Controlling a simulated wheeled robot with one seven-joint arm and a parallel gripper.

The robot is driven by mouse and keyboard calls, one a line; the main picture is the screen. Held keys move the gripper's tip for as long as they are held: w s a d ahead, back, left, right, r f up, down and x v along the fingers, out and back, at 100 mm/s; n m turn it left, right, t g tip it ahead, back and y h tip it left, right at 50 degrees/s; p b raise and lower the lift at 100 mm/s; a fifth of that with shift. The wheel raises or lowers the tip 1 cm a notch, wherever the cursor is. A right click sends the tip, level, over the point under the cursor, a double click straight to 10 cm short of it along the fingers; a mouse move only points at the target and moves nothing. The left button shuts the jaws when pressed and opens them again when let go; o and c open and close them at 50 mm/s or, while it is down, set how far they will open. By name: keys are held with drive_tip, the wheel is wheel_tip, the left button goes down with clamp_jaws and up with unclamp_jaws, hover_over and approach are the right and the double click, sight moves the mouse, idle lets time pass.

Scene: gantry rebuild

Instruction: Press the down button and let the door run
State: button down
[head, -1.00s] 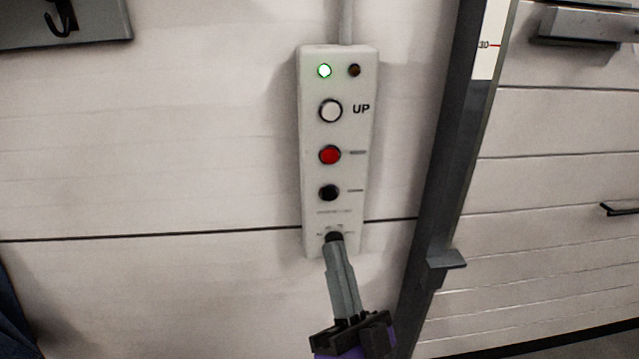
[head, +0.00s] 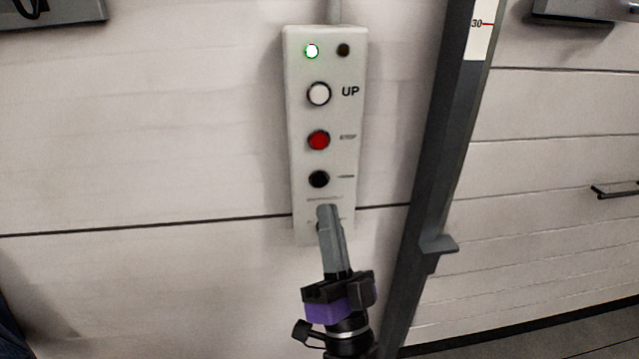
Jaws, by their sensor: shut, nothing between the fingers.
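A pale control box (head: 299,160) hangs upright on the wall in the head view. It carries a white button (head: 318,94) marked UP, a red button (head: 318,140) and a black button (head: 318,179) below it, whose label is too small to read. A green lamp (head: 312,51) is lit at the top left of the box; the lamp beside it (head: 343,50) is dark. My gripper (head: 327,208) is shut and empty. Its fingertips are in front of the lower box, just below the black button, and hide part of the print there. Contact with the box cannot be told.
A dark upright rail (head: 440,160) with a small ledge (head: 438,244) stands right of the box. Right of it is a pale slatted door (head: 540,150) with a dark handle (head: 615,191).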

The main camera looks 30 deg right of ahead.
sight(319, 181)
drive_tip(key=shift+w+d+b, duration=0.25)
drive_tip(key=shift+w+b, duration=0.05)
drive_tip(key=shift+w, duration=0.55)
drive_tip(key=shift+w+d+b, duration=0.3)
drive_tip(key=shift+w+b, duration=0.05)
drive_tip(key=shift+w, duration=0.55)
drive_tip(key=shift+w+d+b, duration=0.25)
drive_tip(key=shift+w+b, duration=0.05)
drive_tip(key=shift+w, duration=0.55)
drive_tip(key=shift+w, duration=0.1)
drive_tip(key=shift+w+d+b, duration=0.15)
drive_tip(key=shift+w+b, duration=0.15)
